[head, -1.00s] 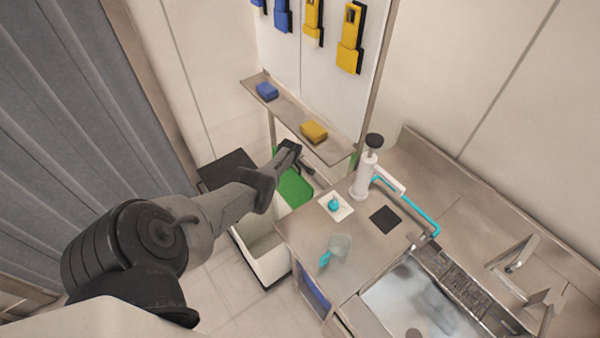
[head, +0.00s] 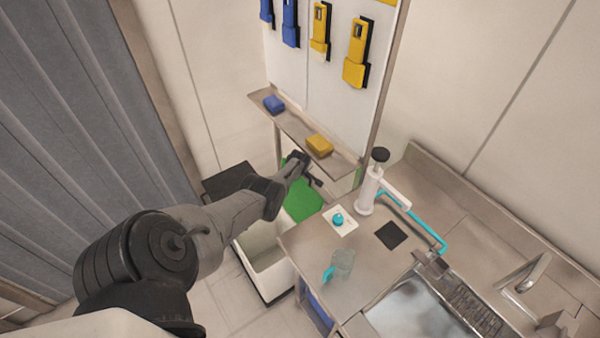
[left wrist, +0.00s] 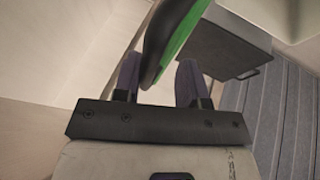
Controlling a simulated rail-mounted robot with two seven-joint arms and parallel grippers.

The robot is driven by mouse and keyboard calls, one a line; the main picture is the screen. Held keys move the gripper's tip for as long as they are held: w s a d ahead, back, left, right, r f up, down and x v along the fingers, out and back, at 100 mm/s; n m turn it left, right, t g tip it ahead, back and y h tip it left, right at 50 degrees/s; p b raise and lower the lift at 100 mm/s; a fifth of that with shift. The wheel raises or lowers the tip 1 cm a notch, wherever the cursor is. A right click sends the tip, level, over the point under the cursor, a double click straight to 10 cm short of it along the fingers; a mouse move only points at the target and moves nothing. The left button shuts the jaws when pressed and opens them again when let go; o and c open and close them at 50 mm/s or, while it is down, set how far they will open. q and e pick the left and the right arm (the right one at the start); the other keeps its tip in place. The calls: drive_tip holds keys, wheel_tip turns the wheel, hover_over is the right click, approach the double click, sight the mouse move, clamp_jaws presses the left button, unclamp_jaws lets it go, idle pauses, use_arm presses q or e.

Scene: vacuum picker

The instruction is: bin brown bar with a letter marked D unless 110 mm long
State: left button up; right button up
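No brown bar and no letter D can be made out in either view. My left gripper (head: 308,172) is in front of the shelf, over a green panel (head: 303,198) beside an open white bin (head: 265,252). In the left wrist view my left gripper (left wrist: 157,78) has its fingers apart. A dark panel with a green edge (left wrist: 178,45) reaches down to the gap between them. I cannot tell whether it touches a finger. My right gripper is not in view.
The shelf (head: 290,120) carries a blue block (head: 273,104) and a yellow block (head: 319,145). Floor shows left of the bin.

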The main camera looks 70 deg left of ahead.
use_arm(q)
drive_tip(key=p+v, duration=1)
drive_tip(key=v, duration=0.3)
drive_tip(key=shift+d+r, duration=0.15)
drive_tip(key=shift+r, duration=0.2)
drive_tip(key=shift+s, duration=0.1)
idle(0.7)
